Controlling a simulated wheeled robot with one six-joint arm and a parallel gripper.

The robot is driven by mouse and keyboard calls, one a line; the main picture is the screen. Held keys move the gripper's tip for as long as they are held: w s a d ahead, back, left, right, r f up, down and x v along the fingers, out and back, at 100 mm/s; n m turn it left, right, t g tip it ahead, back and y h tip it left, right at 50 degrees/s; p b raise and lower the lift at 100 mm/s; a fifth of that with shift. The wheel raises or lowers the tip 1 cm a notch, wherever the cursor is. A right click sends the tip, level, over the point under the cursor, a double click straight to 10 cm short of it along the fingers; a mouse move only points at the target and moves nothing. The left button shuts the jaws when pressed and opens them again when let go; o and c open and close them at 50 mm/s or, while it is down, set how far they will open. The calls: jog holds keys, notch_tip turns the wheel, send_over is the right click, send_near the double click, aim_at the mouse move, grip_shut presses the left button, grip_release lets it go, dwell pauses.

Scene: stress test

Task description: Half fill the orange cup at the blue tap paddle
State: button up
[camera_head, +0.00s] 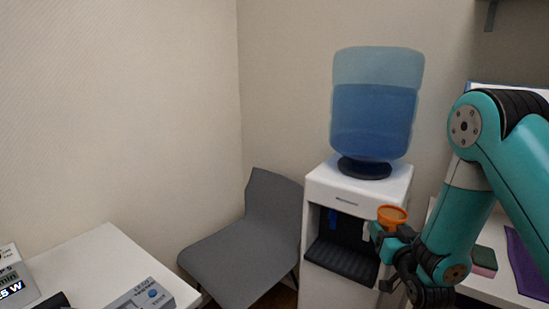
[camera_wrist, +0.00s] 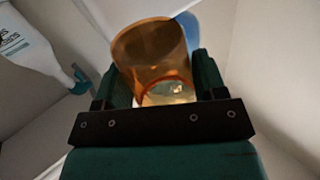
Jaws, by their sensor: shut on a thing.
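The orange cup (camera_head: 391,215) is upright in front of the right side of the white water dispenser (camera_head: 345,192). My gripper (camera_head: 382,230) is shut on the cup, with a finger on each side of it in the wrist view (camera_wrist: 160,72). The cup (camera_wrist: 150,48) looks translucent there, with a pale shiny patch near its base; I cannot tell whether it holds water. The blue tap paddle (camera_head: 333,217) is in the dispenser's recess, left of the cup and apart from it. A white paddle (camera_head: 366,230) is nearer the cup, partly hidden by my gripper.
A blue water bottle (camera_head: 374,120) stands on the dispenser. A grey chair (camera_head: 240,255) is left of it. A white table (camera_head: 95,262) with devices is at the lower left. A table with a sponge (camera_head: 484,262) and purple cloth (camera_head: 527,262) is at the right.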

aim_at(397, 221)
jog(key=p, duration=0.1)
jog(key=r+p, duration=0.1)
jog(key=shift+s+r+p, duration=0.15)
jog(key=shift+s+p, duration=0.1)
jog(key=shift+p, duration=0.15)
jog(key=s+r+p, duration=0.3)
jog(key=s+p, duration=0.2)
jog(key=p, duration=0.9)
jog(key=shift+s+r, duration=0.15)
jog(key=shift+s, duration=0.2)
